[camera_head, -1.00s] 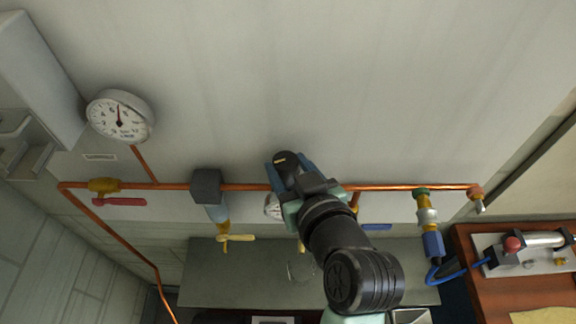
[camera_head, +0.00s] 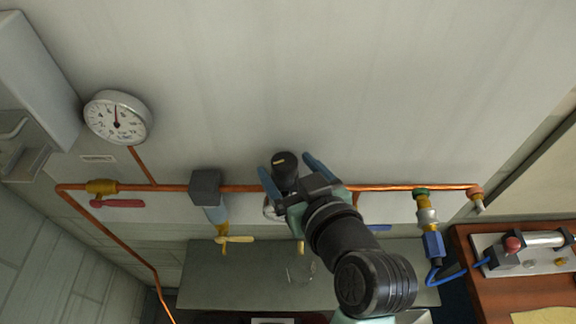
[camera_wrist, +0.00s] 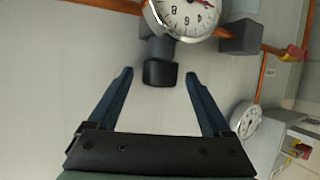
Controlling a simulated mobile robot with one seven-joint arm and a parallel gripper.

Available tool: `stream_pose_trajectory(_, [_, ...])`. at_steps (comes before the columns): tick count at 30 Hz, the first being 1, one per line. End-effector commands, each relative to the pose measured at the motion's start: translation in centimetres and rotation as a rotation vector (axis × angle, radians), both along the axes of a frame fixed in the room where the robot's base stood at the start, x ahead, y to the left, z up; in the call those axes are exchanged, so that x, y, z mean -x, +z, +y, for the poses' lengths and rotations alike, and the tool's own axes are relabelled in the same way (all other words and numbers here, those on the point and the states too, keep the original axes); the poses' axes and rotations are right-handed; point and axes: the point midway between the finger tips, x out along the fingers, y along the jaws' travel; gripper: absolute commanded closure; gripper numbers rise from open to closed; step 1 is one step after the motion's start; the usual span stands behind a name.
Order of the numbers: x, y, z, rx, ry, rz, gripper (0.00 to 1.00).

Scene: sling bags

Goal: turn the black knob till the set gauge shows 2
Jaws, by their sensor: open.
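The black knob (camera_head: 285,172) sticks out from the copper pipe in the head view, with a pale mark on its top. In the wrist view the knob (camera_wrist: 160,73) lies between my fingertips, with a gap on both sides. My gripper (camera_head: 292,168) is open around the knob, which looks nearer its left finger in the head view; the wrist view also shows the gripper (camera_wrist: 160,75). The set gauge, a round white dial (camera_wrist: 186,14), is beside the knob and cut off by the picture's top; its red needle shows but its reading is unclear. In the head view my gripper mostly hides it.
A large wall gauge (camera_head: 118,117) hangs at left. Along the copper pipe (camera_head: 240,188) are a red-handled valve (camera_head: 118,203), a yellow-handled valve (camera_head: 235,239) and a blue-hosed fitting (camera_head: 432,240). A grey cabinet (camera_head: 35,80) is at far left. The wall above the pipe is clear.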

Motion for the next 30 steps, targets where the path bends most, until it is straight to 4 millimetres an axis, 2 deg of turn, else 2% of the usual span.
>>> stream_pose_trajectory(4, [2.0,0.6,-0.9,0.002,-0.004,-0.002,0.17])
stream_pose_trajectory(10, [6.1,2.5,-2.7,0.003,-0.007,-0.003,0.17])
stream_pose_trajectory(12, [7.4,3.8,-3.1,0.000,-0.005,0.005,0.17])
stream_pose_trajectory(15, [8.8,4.5,-3.6,-0.001,-0.003,0.006,0.17])
stream_pose_trajectory(21, [10.1,4.8,-4.2,-0.001,-0.001,0.005,0.17])
stream_pose_trajectory(30, [10.6,4.7,-4.4,0.000,-0.001,0.000,0.17])
